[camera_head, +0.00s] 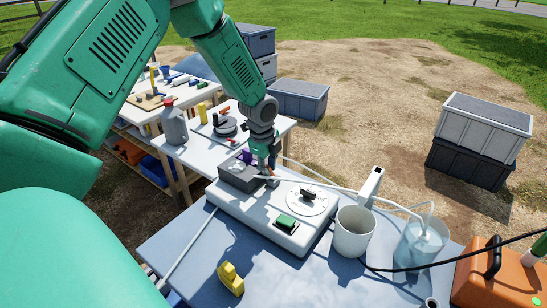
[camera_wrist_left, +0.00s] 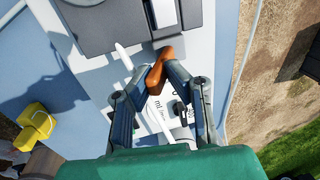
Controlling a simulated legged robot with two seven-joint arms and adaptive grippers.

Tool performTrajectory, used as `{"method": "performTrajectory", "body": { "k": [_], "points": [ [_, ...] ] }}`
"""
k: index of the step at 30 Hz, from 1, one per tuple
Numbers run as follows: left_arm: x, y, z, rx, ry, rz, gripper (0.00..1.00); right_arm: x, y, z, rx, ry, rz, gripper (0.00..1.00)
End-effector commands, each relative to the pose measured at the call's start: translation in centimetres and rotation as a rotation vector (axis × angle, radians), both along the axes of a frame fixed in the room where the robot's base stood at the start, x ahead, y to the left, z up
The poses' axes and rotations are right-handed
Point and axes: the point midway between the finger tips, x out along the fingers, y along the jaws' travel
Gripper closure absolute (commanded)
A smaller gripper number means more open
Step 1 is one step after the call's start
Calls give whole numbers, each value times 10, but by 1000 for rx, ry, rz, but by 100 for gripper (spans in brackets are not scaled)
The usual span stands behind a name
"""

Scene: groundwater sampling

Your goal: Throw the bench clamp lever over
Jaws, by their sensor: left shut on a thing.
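My left gripper (camera_head: 265,172) reaches down at the left part of a white bench unit (camera_head: 250,213), next to its dark grey block (camera_head: 240,176). In the left wrist view its fingers (camera_wrist_left: 157,72) are shut on an orange lever (camera_wrist_left: 156,78), which I take for the clamp lever. The lever's upper end shows past the fingertips beside the grey block. In the head view the gripper mostly hides the lever. My right gripper is not in view.
The unit carries a round dial (camera_head: 307,200) and a green switch (camera_head: 286,221). A white cup (camera_head: 353,232), a clear beaker (camera_head: 420,245) with tubing and an orange case (camera_head: 503,280) stand to the right. A yellow object (camera_head: 231,279) lies in front. Blue bench top is bare at front centre.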

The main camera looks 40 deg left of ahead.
Motion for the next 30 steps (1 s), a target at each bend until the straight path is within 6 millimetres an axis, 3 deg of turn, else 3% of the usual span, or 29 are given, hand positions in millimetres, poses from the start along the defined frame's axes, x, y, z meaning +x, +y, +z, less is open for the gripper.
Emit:
{"method": "performTrajectory", "body": {
  "k": [11,22,30],
  "points": [
    [-10,0,-4,1,-23,2,100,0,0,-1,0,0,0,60],
    [-32,-2,-27,24,-189,1,98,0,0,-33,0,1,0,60],
    [-34,-3,-26,22,-215,2,98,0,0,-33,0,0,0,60]
  ]
}}
